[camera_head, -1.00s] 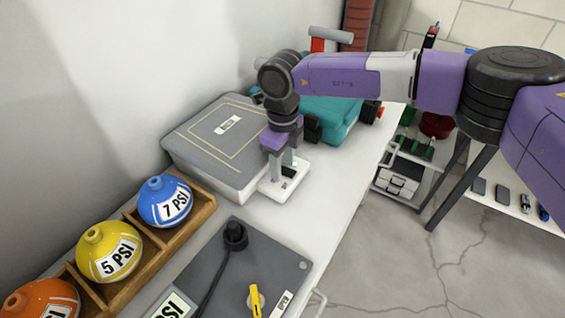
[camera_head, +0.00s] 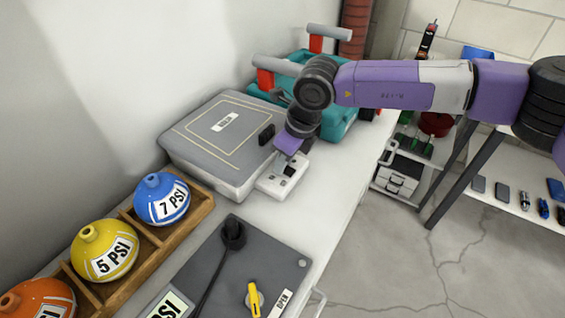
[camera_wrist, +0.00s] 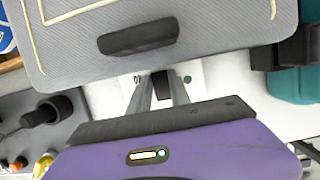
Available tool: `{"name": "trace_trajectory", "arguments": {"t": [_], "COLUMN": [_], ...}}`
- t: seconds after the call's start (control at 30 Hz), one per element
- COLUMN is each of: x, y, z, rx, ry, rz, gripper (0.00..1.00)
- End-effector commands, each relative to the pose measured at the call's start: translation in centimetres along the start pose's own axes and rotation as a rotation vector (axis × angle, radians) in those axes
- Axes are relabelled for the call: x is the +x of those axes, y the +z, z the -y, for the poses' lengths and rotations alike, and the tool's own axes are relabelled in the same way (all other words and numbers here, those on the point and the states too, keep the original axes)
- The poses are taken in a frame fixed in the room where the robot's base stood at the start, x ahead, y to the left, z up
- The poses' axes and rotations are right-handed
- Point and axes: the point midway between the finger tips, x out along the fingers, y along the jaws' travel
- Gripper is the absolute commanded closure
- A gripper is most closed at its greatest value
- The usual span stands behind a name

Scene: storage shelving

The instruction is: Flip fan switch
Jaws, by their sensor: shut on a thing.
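A white switch panel (camera_head: 268,187) with dark parts sits at the front of the grey box (camera_head: 205,135). In the wrist view the white panel (camera_wrist: 108,97) lies just beyond the box's lid edge. My gripper (camera_head: 287,165) is over the panel, tilted, with its fingers mostly hidden by its purple body in the head view. In the wrist view my gripper's fingers (camera_wrist: 160,88) converge around a small dark switch part (camera_wrist: 160,82) on the panel. The fingers hide much of that part, so its position is hard to tell.
A teal case (camera_head: 335,120) stands behind my gripper. Blue, yellow and orange PSI balls sit in a wooden rack (camera_head: 205,212) at left. A grey panel (camera_head: 215,265) with a yellow lever (camera_head: 254,297) is in front. The white bench top (camera_head: 330,190) is clear at right.

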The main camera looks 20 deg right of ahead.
Motion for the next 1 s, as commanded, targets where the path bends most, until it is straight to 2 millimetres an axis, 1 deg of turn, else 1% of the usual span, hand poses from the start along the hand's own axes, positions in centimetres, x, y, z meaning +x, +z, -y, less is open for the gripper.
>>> {"name": "trace_trajectory", "arguments": {"t": [0.3,0.33,0.43,0.77,0.87,1.0], "x": [-0.1,-0.1,-0.1,-0.2,-0.9,-3.1], "y": [0.1,0.1,0.1,0.0,0.1,0.1], "z": [0.0,0.0,0.0,0.0,0.0,0.1], "rx": [-0.001,-0.001,-0.001,0.0,-0.001,-0.001], "ry": [0.0,0.0,0.0,0.0,-0.001,-0.002], "rz": [0.011,0.011,0.011,0.01,0.011,0.011], "gripper": [1.0,0.74,0.55,0.55,0.55,0.55]}}
